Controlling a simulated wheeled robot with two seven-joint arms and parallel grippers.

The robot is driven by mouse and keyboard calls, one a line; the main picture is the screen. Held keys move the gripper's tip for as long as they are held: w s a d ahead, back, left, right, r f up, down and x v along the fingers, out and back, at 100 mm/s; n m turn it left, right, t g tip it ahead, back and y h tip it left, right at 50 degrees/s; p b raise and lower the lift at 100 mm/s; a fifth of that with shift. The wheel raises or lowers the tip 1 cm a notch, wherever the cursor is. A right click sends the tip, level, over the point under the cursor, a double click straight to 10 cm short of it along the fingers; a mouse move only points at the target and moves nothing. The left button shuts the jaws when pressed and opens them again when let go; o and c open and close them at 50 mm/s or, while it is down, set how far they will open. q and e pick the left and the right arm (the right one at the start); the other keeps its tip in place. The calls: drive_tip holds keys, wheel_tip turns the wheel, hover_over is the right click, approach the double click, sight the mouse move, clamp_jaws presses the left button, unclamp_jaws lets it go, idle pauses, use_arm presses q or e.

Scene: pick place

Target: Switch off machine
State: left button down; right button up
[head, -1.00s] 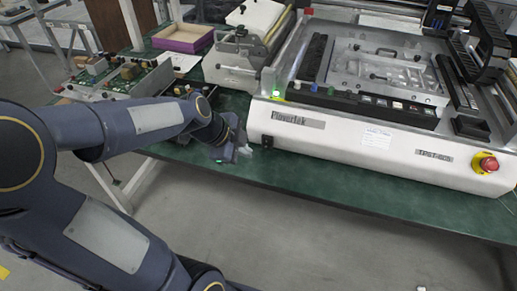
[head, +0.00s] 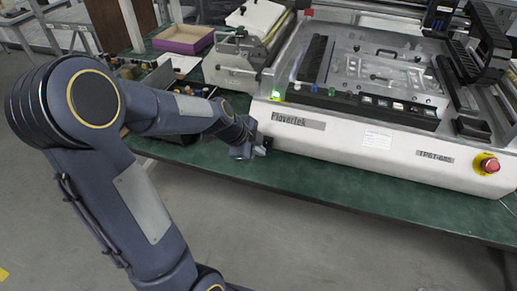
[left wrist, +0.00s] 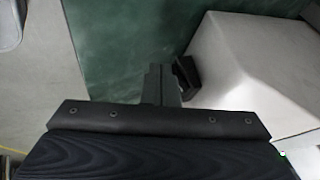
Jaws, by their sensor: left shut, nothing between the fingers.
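The white machine (head: 345,148) stands on the green table. A small green light (head: 276,95) glows at its left front corner. A red knob on a yellow base (head: 490,166) is at its right front. My left gripper (head: 262,150) is at the machine's left front corner, low on the front face. In the left wrist view its fingers (left wrist: 161,84) are shut and empty. A small black switch-like part (left wrist: 187,76) sits on the white housing just right of the fingers. I cannot tell whether they touch. My right gripper is not in view.
The green table (head: 330,189) has a bare strip along its front edge. A white device (head: 232,66), a purple tray (head: 183,40) and small parts stand to the left and behind. The floor in front is open.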

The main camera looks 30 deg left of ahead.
use_arm(q)
drive_tip(key=b, duration=0.2)
drive_tip(key=shift+w+f+t+b, duration=0.15)
drive_tip(key=shift+w+t+b, duration=0.05)
drive_tip(key=shift+t+b, duration=0.15)
drive_tip(key=shift+r+p, duration=0.45)
drive_tip(key=shift+r, duration=0.4)
